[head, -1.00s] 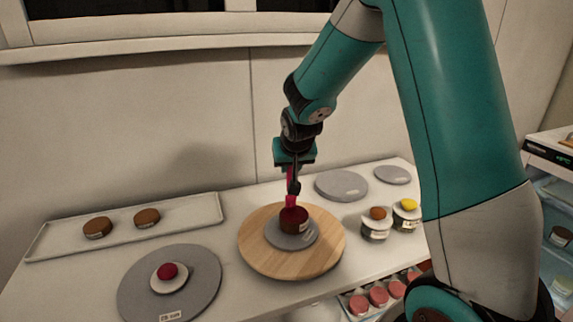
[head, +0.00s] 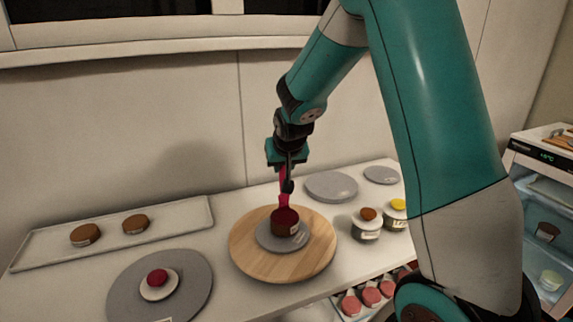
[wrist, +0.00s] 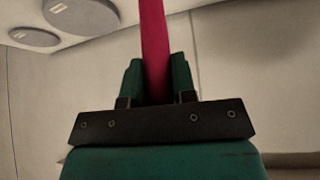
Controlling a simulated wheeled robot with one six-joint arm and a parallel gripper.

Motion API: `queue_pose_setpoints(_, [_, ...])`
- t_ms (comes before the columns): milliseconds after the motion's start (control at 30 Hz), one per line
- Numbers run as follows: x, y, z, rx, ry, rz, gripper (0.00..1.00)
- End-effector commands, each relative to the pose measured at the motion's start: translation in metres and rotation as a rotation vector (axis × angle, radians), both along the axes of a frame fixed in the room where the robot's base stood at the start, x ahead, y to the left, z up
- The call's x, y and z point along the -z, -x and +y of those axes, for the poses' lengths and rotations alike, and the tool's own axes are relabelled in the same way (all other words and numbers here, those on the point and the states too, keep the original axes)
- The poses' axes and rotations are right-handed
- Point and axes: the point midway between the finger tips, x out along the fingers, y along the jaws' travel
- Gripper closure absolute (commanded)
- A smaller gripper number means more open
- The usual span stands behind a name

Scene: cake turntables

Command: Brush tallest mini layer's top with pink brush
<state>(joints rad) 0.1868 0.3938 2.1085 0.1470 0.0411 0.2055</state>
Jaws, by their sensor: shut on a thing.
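My gripper (head: 287,184) points down over the wooden turntable (head: 310,265) and is shut on the pink brush (head: 284,200). In the wrist view the brush handle (wrist: 153,45) stands between the green fingers. The brush's lower end is at the top of a dark brown mini layer (head: 285,222) and appears to touch it. Two lower brown layers (head: 85,235) (head: 135,224) lie on the tray at the left. The brush covers part of the dark layer's top.
A pale tray (head: 185,218) is at the back left. A grey turntable (head: 195,285) at the front left bears a white disc with a red piece. Two grey discs (head: 331,186) (head: 381,175) lie behind. Jars (head: 366,230) with brown and yellow tops stand at the right, near my arm.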

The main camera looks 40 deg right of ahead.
Motion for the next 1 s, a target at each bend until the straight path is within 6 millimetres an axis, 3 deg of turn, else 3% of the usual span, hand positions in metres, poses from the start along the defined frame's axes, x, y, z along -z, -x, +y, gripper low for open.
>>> queue_pose_setpoints(467, [-0.001, -0.003, 0.007, 0.000, 0.000, 0.001, 1.00])
queue_pose_setpoints(1000, [-0.064, -0.003, 0.007, 0.000, 0.000, -0.001, 1.00])
